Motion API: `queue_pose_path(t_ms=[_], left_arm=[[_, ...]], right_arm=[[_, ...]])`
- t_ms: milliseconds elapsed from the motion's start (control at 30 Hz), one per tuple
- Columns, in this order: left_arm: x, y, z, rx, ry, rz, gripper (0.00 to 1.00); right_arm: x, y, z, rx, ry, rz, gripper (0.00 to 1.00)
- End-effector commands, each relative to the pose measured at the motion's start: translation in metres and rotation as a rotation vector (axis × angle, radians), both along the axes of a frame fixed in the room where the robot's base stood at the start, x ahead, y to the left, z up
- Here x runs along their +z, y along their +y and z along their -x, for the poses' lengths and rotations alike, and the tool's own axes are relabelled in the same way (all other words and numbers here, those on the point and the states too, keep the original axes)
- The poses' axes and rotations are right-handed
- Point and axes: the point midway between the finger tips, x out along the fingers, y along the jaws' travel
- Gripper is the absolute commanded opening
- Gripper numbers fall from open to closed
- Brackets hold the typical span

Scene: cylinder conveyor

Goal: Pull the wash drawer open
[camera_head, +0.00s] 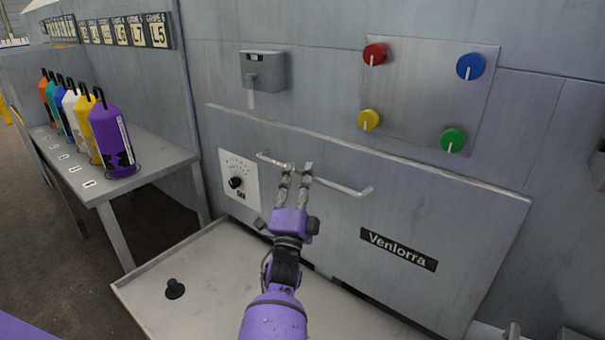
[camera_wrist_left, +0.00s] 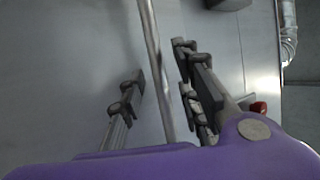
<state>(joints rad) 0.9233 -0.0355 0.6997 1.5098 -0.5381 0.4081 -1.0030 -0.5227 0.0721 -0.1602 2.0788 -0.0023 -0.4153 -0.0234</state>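The drawer front (camera_head: 440,205) is a wide grey metal panel with a black "Venlorra" label, set low in the grey machine. A slim horizontal bar handle (camera_head: 342,187) crosses its upper part. My left gripper (camera_head: 297,168) is at the handle, left of its middle, pointing at the panel. In the left wrist view the handle bar (camera_wrist_left: 151,45) runs between the two fingers of the left gripper (camera_wrist_left: 160,75). The fingers are apart, with a visible gap on both sides of the bar. The panel looks shut against the machine. My right gripper is not in view.
A dial plate (camera_head: 238,181) is left of the handle. Above are a plate with coloured knobs (camera_head: 425,95) and a small dispenser (camera_head: 264,72). A side table (camera_head: 150,160) at left holds several coloured bottles. A low pale tray (camera_head: 215,275) with a black knob lies below.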

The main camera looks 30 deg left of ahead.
Motion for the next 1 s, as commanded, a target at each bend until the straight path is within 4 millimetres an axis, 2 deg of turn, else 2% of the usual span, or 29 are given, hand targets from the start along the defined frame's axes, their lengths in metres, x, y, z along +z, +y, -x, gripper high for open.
queue_pose_path(t_ms=[133,400,433,667,1000], left_arm=[[0.0061,0.0035,-0.0094,0.0,0.0,0.0,0.31],[0.0067,0.004,-0.011,0.0,0.001,0.002,0.31],[0.0068,0.004,-0.011,0.0,0.001,0.002,0.29],[0.0067,0.004,-0.0108,0.0,0.001,0.002,0.0],[0.0062,0.004,-0.0107,0.0,0.0,0.002,0.0]], right_arm=[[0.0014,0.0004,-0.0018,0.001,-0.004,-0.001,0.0],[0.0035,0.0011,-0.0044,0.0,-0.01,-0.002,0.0],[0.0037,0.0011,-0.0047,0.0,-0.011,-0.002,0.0],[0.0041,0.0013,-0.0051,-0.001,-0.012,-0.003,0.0],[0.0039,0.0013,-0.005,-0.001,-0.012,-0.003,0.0]])
